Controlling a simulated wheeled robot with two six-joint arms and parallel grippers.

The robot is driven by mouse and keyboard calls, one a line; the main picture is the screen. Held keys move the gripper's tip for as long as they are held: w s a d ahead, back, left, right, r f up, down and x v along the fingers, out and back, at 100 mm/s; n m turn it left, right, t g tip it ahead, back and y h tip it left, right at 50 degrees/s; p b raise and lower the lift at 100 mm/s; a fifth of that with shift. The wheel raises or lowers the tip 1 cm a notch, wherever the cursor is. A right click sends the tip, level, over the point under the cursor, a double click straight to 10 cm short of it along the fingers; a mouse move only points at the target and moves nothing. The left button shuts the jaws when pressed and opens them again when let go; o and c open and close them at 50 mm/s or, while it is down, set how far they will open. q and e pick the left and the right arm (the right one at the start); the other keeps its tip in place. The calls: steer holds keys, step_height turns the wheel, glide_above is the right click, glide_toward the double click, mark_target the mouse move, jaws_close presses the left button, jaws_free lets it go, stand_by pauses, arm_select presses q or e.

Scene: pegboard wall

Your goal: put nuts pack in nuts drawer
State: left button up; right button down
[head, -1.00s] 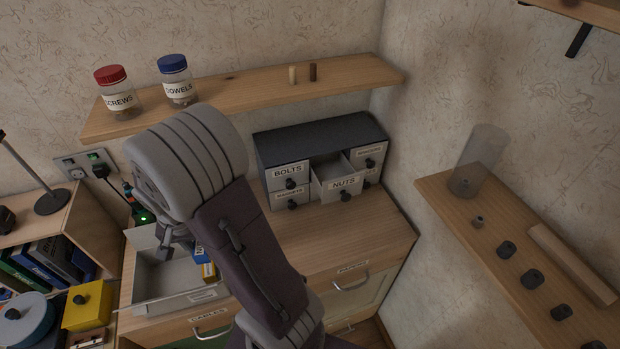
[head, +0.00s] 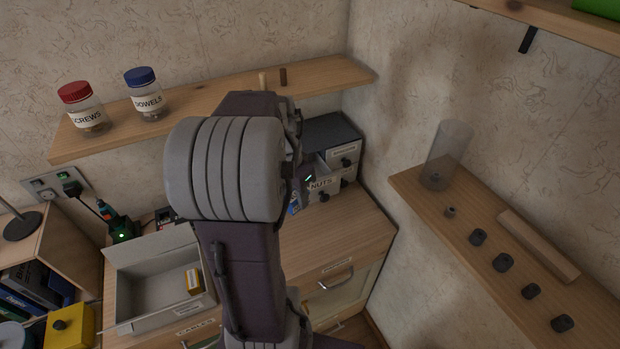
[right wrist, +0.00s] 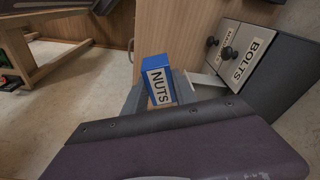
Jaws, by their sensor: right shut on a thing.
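The nuts pack is a blue box with a white NUTS label (right wrist: 158,82). In the right wrist view it stands out between the fingers of my right gripper (right wrist: 157,97), which is shut on it. In the head view only a blue sliver of the pack (head: 294,206) shows beside my right arm, which hides most of the gripper. The nuts drawer (head: 323,184) is pulled open in the dark cabinet (head: 329,131). The pack is just left of this drawer in the picture; its height against the drawer is unclear. My left gripper is not in view.
The bolts drawer (right wrist: 245,61) is close to the pack in the right wrist view. A grey open bin (head: 150,270) holds a yellow pack (head: 194,281). A shelf (head: 215,105) with two jars runs above. Another shelf (head: 490,245) is on the right wall.

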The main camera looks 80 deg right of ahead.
steer(key=d+p, duration=0.6)
steer(key=d, duration=1.1)
steer(key=f, duration=0.4)
steer(key=f+p, duration=0.1)
steer(key=f, duration=0.1)
steer(key=shift+w+d, duration=0.15)
steer(key=shift+d, duration=0.15)
steer(key=shift+f, duration=0.8)
step_height(320, 180, down, 4)
steer(key=shift+d+r+p, duration=0.15)
steer(key=shift+r+p, duration=0.05)
steer(key=shift+p, duration=0.9)
steer(key=shift+d+f, duration=0.15)
steer(key=shift+f, duration=0.15)
steer(key=shift+f+b, duration=0.1)
steer(key=shift+b, duration=0.25)
steer(key=c, duration=1)
jaws_free()
